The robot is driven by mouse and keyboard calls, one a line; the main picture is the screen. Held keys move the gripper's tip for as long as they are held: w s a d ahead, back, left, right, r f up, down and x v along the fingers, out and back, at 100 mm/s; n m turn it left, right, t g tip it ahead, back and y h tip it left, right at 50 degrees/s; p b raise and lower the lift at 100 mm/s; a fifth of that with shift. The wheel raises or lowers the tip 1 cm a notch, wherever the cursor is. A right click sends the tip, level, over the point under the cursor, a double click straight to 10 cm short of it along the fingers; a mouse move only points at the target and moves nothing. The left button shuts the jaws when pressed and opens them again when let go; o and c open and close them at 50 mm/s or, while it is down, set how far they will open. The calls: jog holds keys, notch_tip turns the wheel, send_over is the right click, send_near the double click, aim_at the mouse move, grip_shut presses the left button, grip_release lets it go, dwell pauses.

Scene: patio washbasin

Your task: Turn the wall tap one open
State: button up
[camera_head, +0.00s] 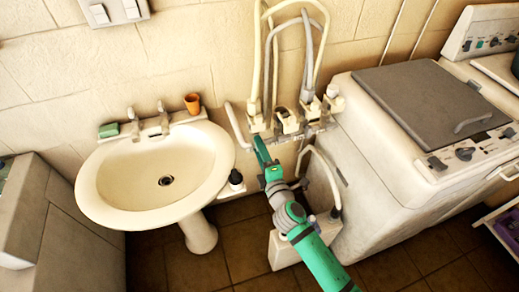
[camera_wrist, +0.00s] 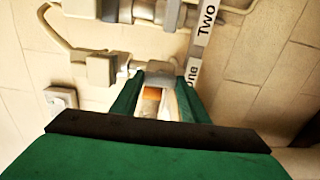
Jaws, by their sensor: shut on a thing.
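Wall tap one (camera_wrist: 152,92) shows in the wrist view as a pale piece with an orange patch between my green fingers, beside a label (camera_wrist: 192,70) partly reading "One". My gripper (camera_wrist: 157,92) is shut on it, and the fingers hide its sides. In the head view my gripper (camera_head: 259,139) reaches up to the row of wall taps, at the left part of the pipe. The tap's handle angle is hard to tell there. A second label (camera_wrist: 205,22) reads "Two" farther along the pipe.
A washbasin (camera_head: 140,178) with an orange cup (camera_head: 192,103) stands left of my arm. A washing machine (camera_head: 410,110) stands close on the right. Hoses (camera_head: 322,40) loop above the taps. A white box (camera_head: 290,250) stands on the floor below.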

jog(key=o, duration=1.1)
jog(key=shift+c, duration=0.2)
jog(key=shift+s, duration=0.1)
jog(key=v, duration=1)
jog(key=shift+s, duration=0.3)
jog(key=shift+d, duration=0.1)
